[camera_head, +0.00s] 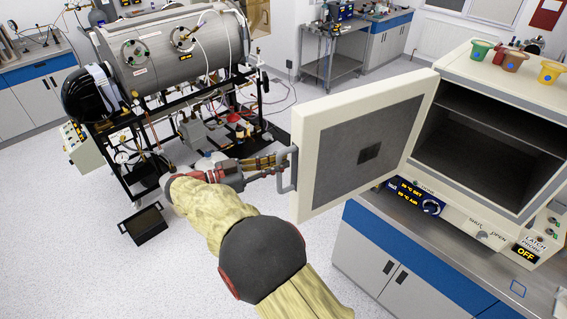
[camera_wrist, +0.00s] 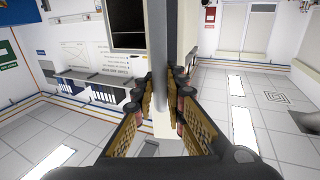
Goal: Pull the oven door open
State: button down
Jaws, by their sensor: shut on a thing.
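The oven (camera_head: 498,130) stands on the counter at the right in the head view, its dark chamber in plain sight. Its cream door (camera_head: 362,140) stands wide open, swung out to the left from the oven front. A grey bar handle (camera_head: 288,170) is on the door's outer face near its free edge. My gripper (camera_head: 284,160) is shut on the handle from the left. In the wrist view the fingers (camera_wrist: 160,95) close on both sides of the grey handle bar (camera_wrist: 163,45). The exact finger contact is partly hidden.
Several small coloured cups (camera_head: 515,61) stand on the oven top. A large steel cylinder rig (camera_head: 170,50) stands at the back left. A black box (camera_head: 145,224) lies on the floor near it. Blue and grey cabinets (camera_head: 400,275) are under the oven. Open floor lies left of the door.

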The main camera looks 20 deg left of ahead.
jog(key=shift+a, duration=0.2)
jog(key=c, duration=1.8)
grip_release()
jog(key=shift+d, duration=0.1)
jog(key=shift+c, duration=0.2)
jog(key=v, duration=1.2)
